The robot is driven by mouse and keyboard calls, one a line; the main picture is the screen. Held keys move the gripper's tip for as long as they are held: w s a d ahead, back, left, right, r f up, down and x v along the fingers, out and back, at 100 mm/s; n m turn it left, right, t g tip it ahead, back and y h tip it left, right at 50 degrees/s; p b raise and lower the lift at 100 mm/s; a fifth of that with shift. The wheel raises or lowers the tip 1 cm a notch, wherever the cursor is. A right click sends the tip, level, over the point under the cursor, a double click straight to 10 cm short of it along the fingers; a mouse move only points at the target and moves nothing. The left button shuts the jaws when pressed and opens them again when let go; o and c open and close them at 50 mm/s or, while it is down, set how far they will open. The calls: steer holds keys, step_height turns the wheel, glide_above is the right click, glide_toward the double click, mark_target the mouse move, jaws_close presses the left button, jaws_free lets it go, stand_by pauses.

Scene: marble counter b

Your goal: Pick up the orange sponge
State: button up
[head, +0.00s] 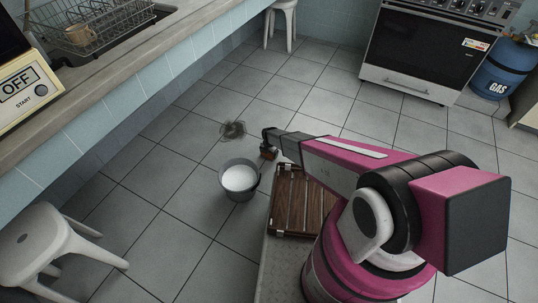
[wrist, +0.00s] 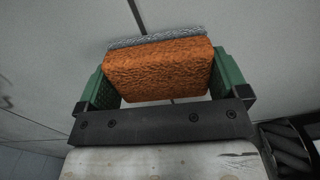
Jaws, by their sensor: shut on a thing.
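The orange sponge (wrist: 158,70) is a block with a grey layer along its far edge, seen in the wrist view. My gripper (wrist: 160,85) is shut on it, with a green finger pressed against each end. In the head view, my gripper (head: 269,143) is at the end of my outstretched arm, above the floor. The small orange-brown sponge (head: 268,153) shows just under it, partly hidden by the gripper.
A grey bucket (head: 239,181) with white contents stands on the tiled floor just below and left of my gripper. A dark smudge (head: 232,130) marks the floor beyond. The counter (head: 150,75) runs along the left, with a white stool (head: 52,250) near it.

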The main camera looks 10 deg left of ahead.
steer(key=r, duration=0.2)
steer(key=s+r, duration=0.1)
steer(key=r, duration=0.1)
steer(key=shift+d+r, duration=0.1)
steer(key=shift+d, duration=0.05)
steer(key=s+d+r, duration=0.1)
steer(key=s+r, duration=0.5)
steer(key=s, duration=0.4)
steer(key=shift+s+d, duration=0.25)
steer(key=shift+d, duration=0.1)
